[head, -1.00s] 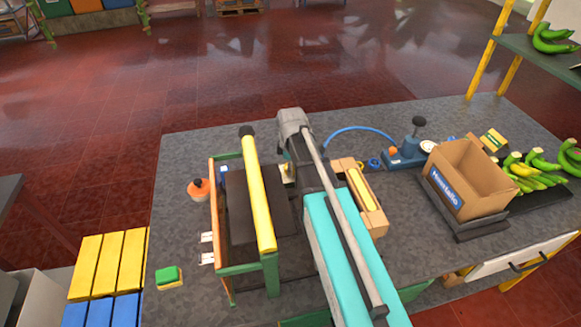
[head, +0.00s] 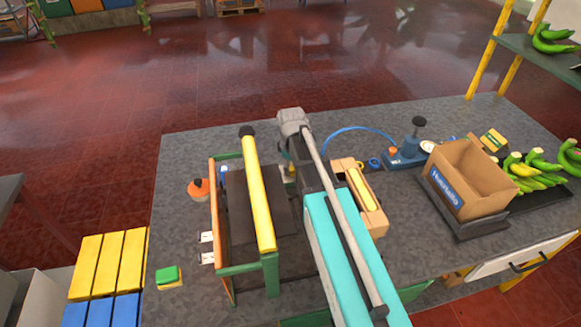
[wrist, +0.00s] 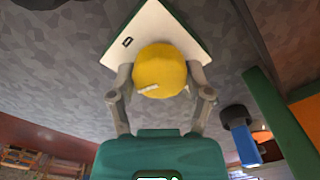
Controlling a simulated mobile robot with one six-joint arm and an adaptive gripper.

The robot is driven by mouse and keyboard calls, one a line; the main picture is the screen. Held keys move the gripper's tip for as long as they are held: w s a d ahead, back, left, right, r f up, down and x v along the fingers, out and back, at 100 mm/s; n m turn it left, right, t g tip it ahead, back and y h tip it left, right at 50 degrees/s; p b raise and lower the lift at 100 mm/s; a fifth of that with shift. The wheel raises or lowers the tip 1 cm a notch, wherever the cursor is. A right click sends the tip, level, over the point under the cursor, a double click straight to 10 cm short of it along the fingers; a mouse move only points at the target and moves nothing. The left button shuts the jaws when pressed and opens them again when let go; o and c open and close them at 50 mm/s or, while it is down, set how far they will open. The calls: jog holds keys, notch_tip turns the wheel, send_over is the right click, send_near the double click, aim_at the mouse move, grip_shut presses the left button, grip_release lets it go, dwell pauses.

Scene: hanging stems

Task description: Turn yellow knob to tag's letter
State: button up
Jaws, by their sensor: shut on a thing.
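The yellow knob (wrist: 160,66) sits on a white plate (wrist: 118,45) in the wrist view. A short white mark shows on its lower left face. My gripper (wrist: 161,78) has a finger on each side of the knob and is shut on it. A small dark outlined mark shows on the plate at upper left, too small to read as a letter. In the head view my arm hides most of the knob and plate. I cannot make out a tag with a readable letter; two small white cards (head: 207,248) stand left of the green frame.
A green frame with a yellow bar (head: 260,195) stands close left of my arm. A wooden box with a yellow bar (head: 360,195) is close on the right. An orange-topped jar (head: 199,189) and a cardboard box (head: 470,178) stand farther out. The table's far middle is clear.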

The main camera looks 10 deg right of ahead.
aim_at(291, 166)
jog(key=o, duration=1.1)
jog(key=shift+o, duration=0.2)
jog(key=shift+r, duration=0.1)
jog(key=shift+r+n+p, duration=0.4)
jog(key=shift+r+p, duration=0.15)
jog(key=shift+p, duration=0.15)
notch_tip(291, 166, up, 12)
jog(key=n+p, duration=1.1)
jog(key=p, duration=0.1)
jog(key=shift+r+n, duration=0.25)
jog(key=shift+n, duration=0.15)
jog(key=shift+f, duration=0.15)
notch_tip(291, 166, down, 14)
jog(key=b, duration=1.3)
jog(key=shift+r, duration=0.25)
